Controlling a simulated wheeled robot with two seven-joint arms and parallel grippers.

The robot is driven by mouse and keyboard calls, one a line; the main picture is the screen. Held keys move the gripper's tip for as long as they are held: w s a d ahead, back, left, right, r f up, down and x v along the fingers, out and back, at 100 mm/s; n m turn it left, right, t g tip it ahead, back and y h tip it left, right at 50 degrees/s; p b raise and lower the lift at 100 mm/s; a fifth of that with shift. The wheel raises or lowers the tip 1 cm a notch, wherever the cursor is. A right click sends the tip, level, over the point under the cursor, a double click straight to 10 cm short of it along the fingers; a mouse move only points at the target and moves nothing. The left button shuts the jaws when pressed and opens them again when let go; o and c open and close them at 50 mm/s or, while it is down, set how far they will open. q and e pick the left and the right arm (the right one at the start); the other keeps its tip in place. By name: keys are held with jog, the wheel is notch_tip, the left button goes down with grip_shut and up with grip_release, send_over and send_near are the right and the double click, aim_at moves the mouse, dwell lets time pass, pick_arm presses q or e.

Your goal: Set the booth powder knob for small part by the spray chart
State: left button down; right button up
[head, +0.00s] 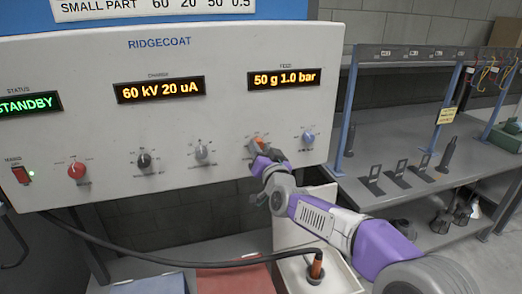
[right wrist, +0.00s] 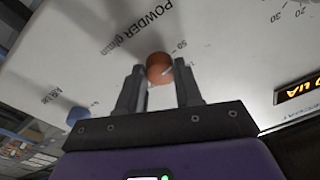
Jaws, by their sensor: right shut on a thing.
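The orange powder knob (head: 257,144) is on the lower right of the grey RIDGECOAT panel (head: 230,110). My right gripper (head: 263,158) is shut on it, and the purple arm comes in from the lower right. In the right wrist view the powder knob (right wrist: 159,66) sits between the two dark fingers, beside the "POWDER g/min" print and near the "50" mark. My left gripper is not in view.
A blue knob (head: 308,137) is close to the right of the powder knob. Grey (head: 201,152), black (head: 144,160) and red (head: 76,170) knobs are to its left. The charge display (head: 160,89) reads 60 kV 20 uA. A grey shelf bench (head: 400,150) stands at right.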

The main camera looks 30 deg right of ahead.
jog(key=o, duration=1)
jog(key=shift+o, duration=0.2)
jog(key=shift+s, duration=0.1)
jog(key=v, duration=0.7)
jog(key=shift+s, duration=0.2)
jog(key=shift+a, duration=0.1)
